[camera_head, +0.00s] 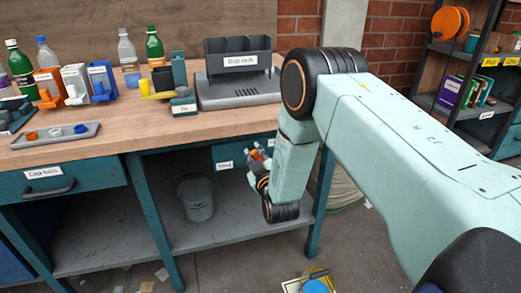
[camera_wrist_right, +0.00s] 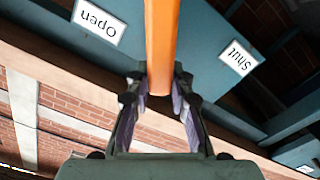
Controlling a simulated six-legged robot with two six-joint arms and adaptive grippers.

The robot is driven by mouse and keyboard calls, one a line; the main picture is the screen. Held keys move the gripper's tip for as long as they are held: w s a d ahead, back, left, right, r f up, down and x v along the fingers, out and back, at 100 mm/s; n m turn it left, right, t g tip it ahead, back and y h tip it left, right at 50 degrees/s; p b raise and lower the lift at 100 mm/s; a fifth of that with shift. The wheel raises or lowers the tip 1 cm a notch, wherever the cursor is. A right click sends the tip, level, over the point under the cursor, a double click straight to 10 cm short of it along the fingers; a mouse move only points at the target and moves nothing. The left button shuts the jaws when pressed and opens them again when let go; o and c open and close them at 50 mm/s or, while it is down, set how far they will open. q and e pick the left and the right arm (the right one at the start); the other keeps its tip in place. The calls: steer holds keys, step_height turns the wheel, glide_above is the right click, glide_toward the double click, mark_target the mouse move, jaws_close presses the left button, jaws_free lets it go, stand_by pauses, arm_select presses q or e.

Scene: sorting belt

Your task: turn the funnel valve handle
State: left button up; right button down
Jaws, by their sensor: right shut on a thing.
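The orange valve handle (camera_wrist_right: 162,40) comes down from the top of the right wrist view, on a teal panel (camera_wrist_right: 205,30), and ends between my right fingers. It lies between an "Open" label (camera_wrist_right: 98,21) and a "Shut" label (camera_wrist_right: 237,57), both upside down there. My right gripper (camera_wrist_right: 160,92) is shut on the handle. In the head view my right gripper (camera_head: 262,158) is small, under the bench front by the teal box (camera_head: 229,152) with its "Shut" label (camera_head: 225,165); my arm hides part of it. My left gripper is not in view.
A grey bucket (camera_head: 196,202) stands on the lower shelf (camera_head: 150,237), left of my right gripper. The wooden bench top (camera_head: 130,127) and a teal leg (camera_head: 320,200) are close to my arm. A drop rack (camera_head: 238,58) and bottles stand above.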

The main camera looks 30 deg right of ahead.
steer(key=f+n, duration=0.1)
steer(key=n, duration=0.1)
steer(key=a+n, duration=0.1)
steer(key=a+f+n+p, duration=0.1)
steer(key=n, duration=0.1)
steer(key=shift+w+a+f+n, duration=0.25)
steer(key=shift+w+f+n, duration=0.05)
steer(key=n, duration=0.1)
steer(key=f+n, duration=0.1)
steer(key=shift+a+f+n, duration=0.25)
steer(key=shift+a+n, duration=0.05)
steer(key=shift+w+a+f+n+b, duration=0.1)
steer(key=shift+f+n+b, duration=0.1)
steer(key=shift+f+n, duration=0.5)
steer(key=shift+f+n+b, duration=0.15)
steer(key=shift+f+n, duration=0.15)
steer(key=shift+n, duration=0.7)
steer(key=c, duration=1.2)
jaws_free()
steer(key=shift+o, duration=0.2)
